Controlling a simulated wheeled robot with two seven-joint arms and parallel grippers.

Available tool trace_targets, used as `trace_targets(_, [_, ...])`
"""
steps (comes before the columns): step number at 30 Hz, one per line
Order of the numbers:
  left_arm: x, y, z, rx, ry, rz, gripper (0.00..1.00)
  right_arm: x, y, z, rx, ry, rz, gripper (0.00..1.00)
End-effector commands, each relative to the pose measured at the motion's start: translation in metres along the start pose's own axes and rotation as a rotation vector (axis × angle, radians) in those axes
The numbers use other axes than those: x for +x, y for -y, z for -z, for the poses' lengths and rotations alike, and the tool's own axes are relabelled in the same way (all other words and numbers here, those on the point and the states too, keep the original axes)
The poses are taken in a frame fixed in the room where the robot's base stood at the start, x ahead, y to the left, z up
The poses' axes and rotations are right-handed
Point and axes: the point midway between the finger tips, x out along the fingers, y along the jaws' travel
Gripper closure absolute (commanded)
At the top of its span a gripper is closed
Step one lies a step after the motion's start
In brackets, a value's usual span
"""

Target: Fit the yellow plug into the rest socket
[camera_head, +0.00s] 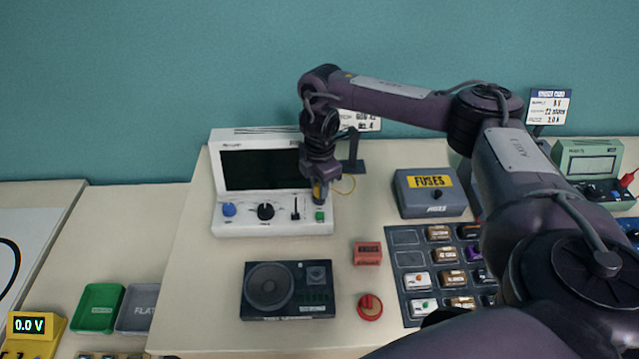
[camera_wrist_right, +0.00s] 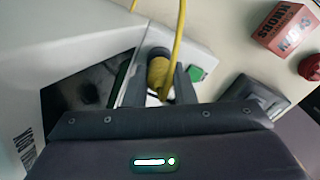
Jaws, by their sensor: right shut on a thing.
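My right gripper (camera_head: 319,198) is shut on the yellow plug (camera_head: 318,189), over the right part of the white instrument's front panel (camera_head: 262,226). In the right wrist view, the yellow plug (camera_wrist_right: 158,72) sits between the two dark fingers of the right gripper (camera_wrist_right: 158,84), and its yellow cable (camera_wrist_right: 181,30) runs up out of the picture. The green button (camera_wrist_right: 197,73) is just right of the fingers. I cannot make out the rest socket; the plug's tip is hidden, so I cannot tell whether it touches anything. My left gripper is not in view.
A black stand (camera_head: 354,152) is behind the gripper to the right. The grey fuse box (camera_head: 425,205), a black speaker unit (camera_head: 288,290), a red box (camera_head: 367,253) and a red knob (camera_head: 369,307) are nearby. My right arm hides part of the table's right side.

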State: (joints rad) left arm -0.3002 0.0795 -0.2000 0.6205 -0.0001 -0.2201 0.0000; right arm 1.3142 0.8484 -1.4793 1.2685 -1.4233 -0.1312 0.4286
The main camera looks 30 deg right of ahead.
Motion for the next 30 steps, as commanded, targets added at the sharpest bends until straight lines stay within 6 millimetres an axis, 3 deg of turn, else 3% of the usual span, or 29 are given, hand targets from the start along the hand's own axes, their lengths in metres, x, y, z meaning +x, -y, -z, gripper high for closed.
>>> trace_targets(18, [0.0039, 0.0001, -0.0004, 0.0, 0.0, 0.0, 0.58, 0.0077, -0.0001, 0.0002, 0.0, 0.0, 0.0, 1.0])
trace_targets(19, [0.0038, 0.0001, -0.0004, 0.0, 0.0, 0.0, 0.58, 0.0076, -0.0002, 0.0002, 0.0, 0.0, 0.0, 0.75])
trace_targets(24, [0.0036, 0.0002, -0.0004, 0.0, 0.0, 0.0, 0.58, 0.0073, -0.0002, 0.0002, 0.0, 0.0, 0.0, 0.53])
trace_targets(30, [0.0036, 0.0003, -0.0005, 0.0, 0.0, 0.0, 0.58, 0.0072, -0.0002, 0.0002, 0.0, 0.0, -0.001, 0.51])
